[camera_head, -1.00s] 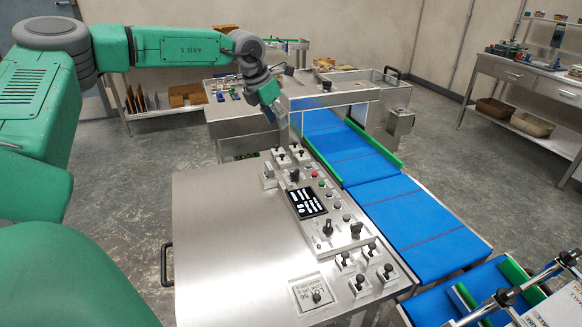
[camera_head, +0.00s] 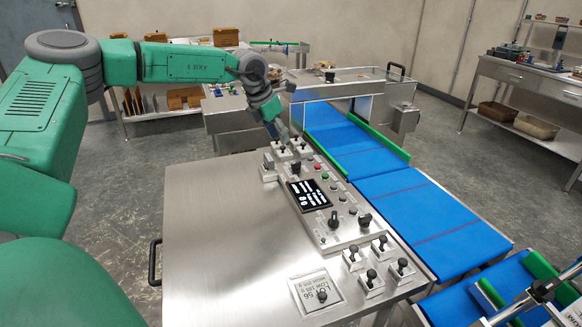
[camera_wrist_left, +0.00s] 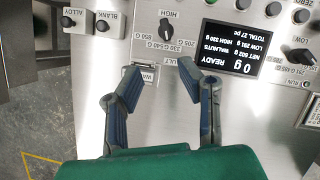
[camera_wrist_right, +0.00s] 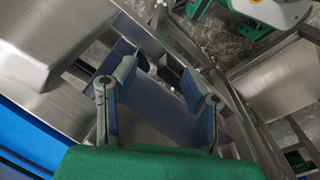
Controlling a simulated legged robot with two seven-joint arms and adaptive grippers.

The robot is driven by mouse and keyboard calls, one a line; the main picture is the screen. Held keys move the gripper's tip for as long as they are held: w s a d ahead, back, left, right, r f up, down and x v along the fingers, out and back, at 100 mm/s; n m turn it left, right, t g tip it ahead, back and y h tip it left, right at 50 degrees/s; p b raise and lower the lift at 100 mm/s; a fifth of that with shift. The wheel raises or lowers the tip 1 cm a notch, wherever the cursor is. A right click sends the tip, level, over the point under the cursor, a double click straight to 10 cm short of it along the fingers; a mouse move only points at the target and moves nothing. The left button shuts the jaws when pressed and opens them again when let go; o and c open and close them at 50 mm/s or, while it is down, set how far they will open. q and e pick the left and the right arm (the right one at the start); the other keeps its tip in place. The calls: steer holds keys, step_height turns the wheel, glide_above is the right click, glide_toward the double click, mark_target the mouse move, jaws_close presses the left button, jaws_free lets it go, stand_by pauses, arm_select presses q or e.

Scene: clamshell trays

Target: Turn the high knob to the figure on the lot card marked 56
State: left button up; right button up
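The high knob (camera_head: 295,168) is black and stands at the far end of the control panel. In the left wrist view the high knob (camera_wrist_left: 166,28) shows just beyond my fingertips, with gram figures printed around it. My left gripper (camera_wrist_left: 160,72) is open and empty above the panel; in the head view it hangs near the knob (camera_head: 282,142). The lot card (camera_head: 303,283) marked 56 lies at the near end of the table; its smaller figures are too small to read surely. My right gripper (camera_wrist_right: 159,74) is open and empty, away from the panel.
A black display (camera_wrist_left: 231,48) beside the knob reads READY and 0 g. The low knob (camera_head: 334,219) sits nearer on the panel. Small switches (camera_head: 281,152) stand at the far end. A blue conveyor (camera_head: 410,210) runs along the right; the steel table (camera_head: 220,220) is clear on the left.

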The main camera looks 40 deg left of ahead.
mark_target(294, 163)
arm_select(q)
steer(key=x, duration=0.3)
steer(key=d+x, duration=0.1)
steer(key=x, duration=0.3)
steer(key=b+x, duration=0.1)
steer(key=x, duration=0.2)
steer(key=shift+w+d+f, duration=0.15)
steer(key=shift+d+f, duration=0.1)
steer(key=shift+w+a+f, duration=0.2)
steer(key=shift+a+f, duration=0.25)
steer(key=shift+f, duration=0.15)
steer(key=shift+d+r, duration=0.15)
steer(key=shift+d, duration=0.3)
jaws_close()
